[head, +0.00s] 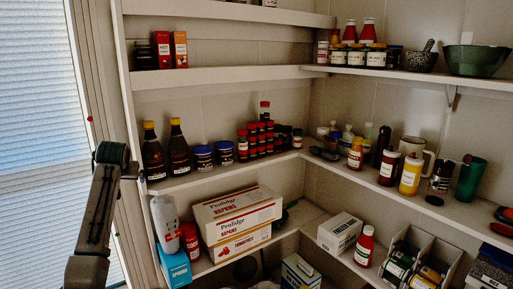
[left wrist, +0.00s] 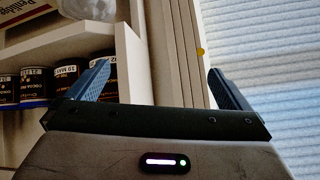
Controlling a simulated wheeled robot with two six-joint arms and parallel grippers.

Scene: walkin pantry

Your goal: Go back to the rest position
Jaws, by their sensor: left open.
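My left gripper (left wrist: 162,88) shows in the left wrist view with its two blue-grey fingers spread wide and nothing between them. Behind the fingers are the white end panel of the shelving and the window blind. In the head view my left arm rises from the bottom left, in front of the window side and left of the shelves; its fingers cannot be made out there. My right gripper is in neither view.
Pantry shelves (head: 225,75) hold jars, bottles and boxes, including a Pentidge carton (head: 238,212). A blue box (head: 174,266) stands near my left arm. Cans (left wrist: 66,80) sit on a shelf left of the fingers. A window blind (head: 40,120) is at the left.

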